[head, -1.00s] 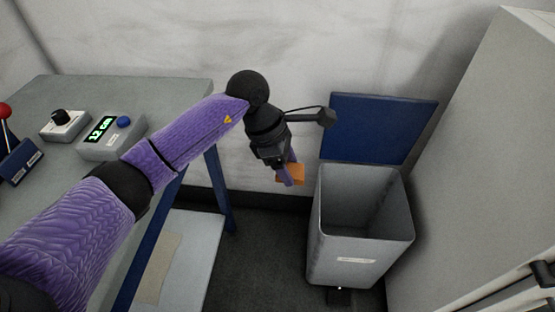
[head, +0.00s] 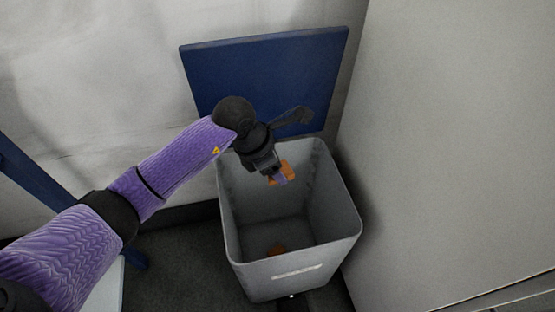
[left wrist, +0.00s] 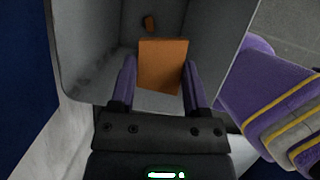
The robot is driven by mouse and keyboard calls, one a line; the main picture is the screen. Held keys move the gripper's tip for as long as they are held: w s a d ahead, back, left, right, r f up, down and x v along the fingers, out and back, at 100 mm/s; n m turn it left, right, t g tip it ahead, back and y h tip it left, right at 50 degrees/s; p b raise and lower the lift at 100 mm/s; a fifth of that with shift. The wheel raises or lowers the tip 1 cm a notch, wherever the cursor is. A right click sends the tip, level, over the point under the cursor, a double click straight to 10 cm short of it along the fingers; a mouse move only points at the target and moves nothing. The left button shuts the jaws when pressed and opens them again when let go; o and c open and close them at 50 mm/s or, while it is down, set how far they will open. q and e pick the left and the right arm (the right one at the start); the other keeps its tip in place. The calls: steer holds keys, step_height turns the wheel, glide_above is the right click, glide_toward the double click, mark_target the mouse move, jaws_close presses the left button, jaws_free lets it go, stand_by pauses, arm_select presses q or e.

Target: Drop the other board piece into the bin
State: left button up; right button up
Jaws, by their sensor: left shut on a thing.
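My left gripper (head: 279,180) is shut on an orange-brown board piece (head: 289,172). It holds the piece over the open mouth of the grey bin (head: 334,240), near the bin's back side. In the left wrist view the board piece (left wrist: 162,66) sits between the two purple fingers, with the bin's inside walls around it. My right gripper is not in view.
A tall light grey cabinet or wall panel (head: 450,150) stands close to the right of the bin. A white wall (head: 90,80) is behind. Part of a blue table leg (head: 40,175) shows at the left. Dark floor (head: 190,265) is clear left of the bin.

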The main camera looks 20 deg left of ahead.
arm_select(q)
step_height(320, 180, down, 4)
steer(key=shift+r+b, duration=0.2)
steer(key=shift+b, duration=0.8)
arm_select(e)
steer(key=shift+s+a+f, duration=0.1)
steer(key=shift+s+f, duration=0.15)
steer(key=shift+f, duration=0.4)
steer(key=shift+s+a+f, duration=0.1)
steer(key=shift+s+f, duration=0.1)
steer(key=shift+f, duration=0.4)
arm_select(q)
steer(key=o, duration=1.3)
steer(key=shift+o, duration=0.2)
steer(key=p+v, duration=0.6)
steer(key=v, duration=0.4)
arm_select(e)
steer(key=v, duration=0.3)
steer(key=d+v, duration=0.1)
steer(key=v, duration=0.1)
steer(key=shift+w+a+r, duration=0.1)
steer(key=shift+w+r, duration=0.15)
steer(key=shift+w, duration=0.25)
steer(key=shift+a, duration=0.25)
